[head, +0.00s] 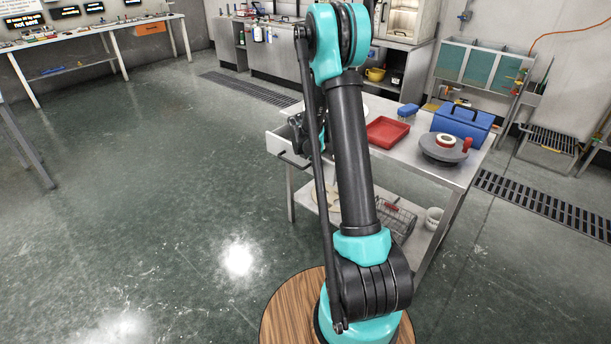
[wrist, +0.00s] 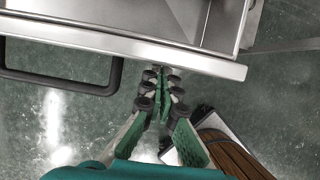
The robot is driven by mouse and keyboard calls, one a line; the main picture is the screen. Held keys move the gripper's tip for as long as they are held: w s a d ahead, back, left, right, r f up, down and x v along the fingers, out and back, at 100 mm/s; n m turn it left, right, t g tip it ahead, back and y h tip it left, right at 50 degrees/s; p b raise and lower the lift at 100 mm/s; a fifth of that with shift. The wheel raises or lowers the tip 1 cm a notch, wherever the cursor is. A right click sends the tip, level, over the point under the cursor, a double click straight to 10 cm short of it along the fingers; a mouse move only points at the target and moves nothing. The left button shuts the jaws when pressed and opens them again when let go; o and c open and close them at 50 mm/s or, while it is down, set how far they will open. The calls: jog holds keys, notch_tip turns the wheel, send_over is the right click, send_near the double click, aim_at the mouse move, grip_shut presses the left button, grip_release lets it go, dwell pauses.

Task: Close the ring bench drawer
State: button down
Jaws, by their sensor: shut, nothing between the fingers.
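The ring bench (head: 408,156) is a steel table beyond my arm in the head view. Its drawer (head: 281,143) stands open, pulled out at the bench's left end. In the wrist view the drawer's front panel (wrist: 120,38) crosses the top, with the bare inside behind it. A dark bar handle (wrist: 60,80) sticks out from the panel at the left. My gripper (wrist: 162,72) is shut and empty, its fingertips at the panel's edge, right of the handle. I cannot tell whether they touch it. In the head view my arm mostly hides the gripper.
On the bench are a red tray (head: 388,132), a blue toolbox (head: 462,124), and a grey round plate (head: 443,149) with a ring. The floor left of the drawer is clear.

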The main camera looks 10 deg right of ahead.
jog(key=w+d, duration=0.3)
jog(key=d, duration=0.1)
jog(key=w+d, duration=0.3)
jog(key=d, duration=0.1)
jog(key=w+d, duration=0.3)
jog(key=d, duration=0.2)
jog(key=shift+w, duration=0.3)
jog(key=shift+d, duration=0.15)
